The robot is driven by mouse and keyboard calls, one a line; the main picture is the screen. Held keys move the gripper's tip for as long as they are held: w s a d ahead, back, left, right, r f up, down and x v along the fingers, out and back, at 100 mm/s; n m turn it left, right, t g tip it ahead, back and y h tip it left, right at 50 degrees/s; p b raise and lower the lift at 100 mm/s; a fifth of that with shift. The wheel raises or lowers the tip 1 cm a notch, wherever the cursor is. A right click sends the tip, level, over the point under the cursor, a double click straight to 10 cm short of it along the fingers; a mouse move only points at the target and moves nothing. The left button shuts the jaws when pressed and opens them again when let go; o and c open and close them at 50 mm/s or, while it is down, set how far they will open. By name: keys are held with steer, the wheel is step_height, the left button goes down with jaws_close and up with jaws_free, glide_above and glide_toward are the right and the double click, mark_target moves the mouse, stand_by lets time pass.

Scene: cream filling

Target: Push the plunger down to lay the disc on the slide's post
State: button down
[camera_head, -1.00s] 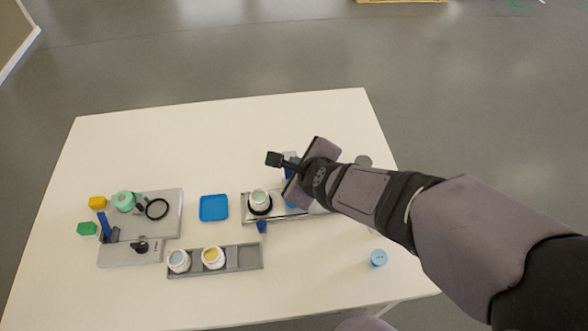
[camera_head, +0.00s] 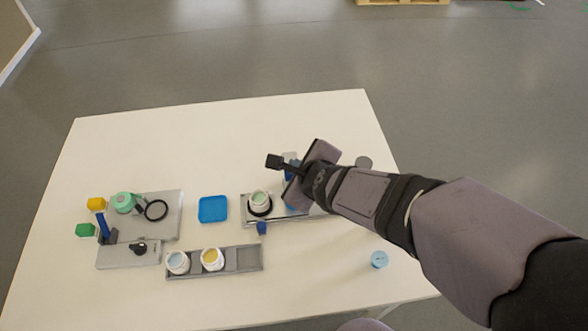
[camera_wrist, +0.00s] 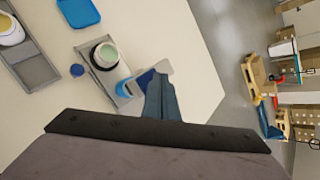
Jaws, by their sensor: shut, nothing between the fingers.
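My gripper (camera_wrist: 160,78) is shut and empty, its blue-grey fingers over the right part of a grey station (camera_wrist: 122,98). In the head view my wrist covers much of this station (camera_head: 247,217). Beside the fingertips in the wrist view are a bright blue round part (camera_wrist: 127,89) and a grey-blue block (camera_wrist: 145,78). I cannot tell which is the plunger, or whether the fingers touch either. A white jar with pale green filling (camera_wrist: 105,54) stands in a black ring on the station; it also shows in the head view (camera_head: 259,198). The disc and the slide's post cannot be made out.
A dark blue knob (camera_head: 262,228) is at the station's front edge. A blue tray (camera_head: 213,209) lies left of it. A grey rack (camera_head: 247,259) holds two jars. A fixture (camera_head: 170,215) stands far left. A light blue cap (camera_head: 379,260) lies front right. The back of the table is clear.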

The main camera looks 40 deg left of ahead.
steer(key=shift+r+p, duration=1.2)
steer(key=shift+r, duration=0.05)
step_height(320, 180, up, 6)
steer(key=p, duration=0.6)
stand_by(0.4)
